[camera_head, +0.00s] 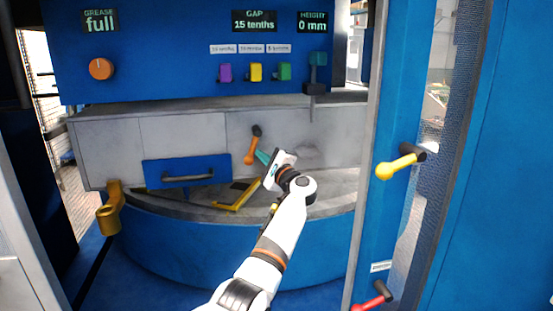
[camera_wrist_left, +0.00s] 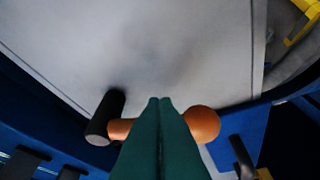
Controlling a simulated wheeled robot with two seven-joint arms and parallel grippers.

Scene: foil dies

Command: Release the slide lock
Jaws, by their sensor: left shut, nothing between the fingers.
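An orange lever (camera_head: 250,148) with a dark pivot at its top sits on the grey front panel, hanging down and slightly left; no readable label names it as the slide lock. In the left wrist view its round orange knob (camera_wrist_left: 203,124) shows right of the fingers and its dark pivot (camera_wrist_left: 105,117) left of them. My left gripper (camera_head: 261,156) is shut and empty, its teal fingertips just right of the lever. In the wrist view the fingers (camera_wrist_left: 159,100) cross in front of the lever's middle and hide it; I cannot tell whether they touch. My right gripper is out of view.
A blue drawer front (camera_head: 187,171) with a dark handle is left of the lever. A yellow angled bar (camera_head: 238,196) lies on the ledge below. A yellow lever (camera_head: 397,166) and a red lever (camera_head: 372,301) stick out from the blue post at right.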

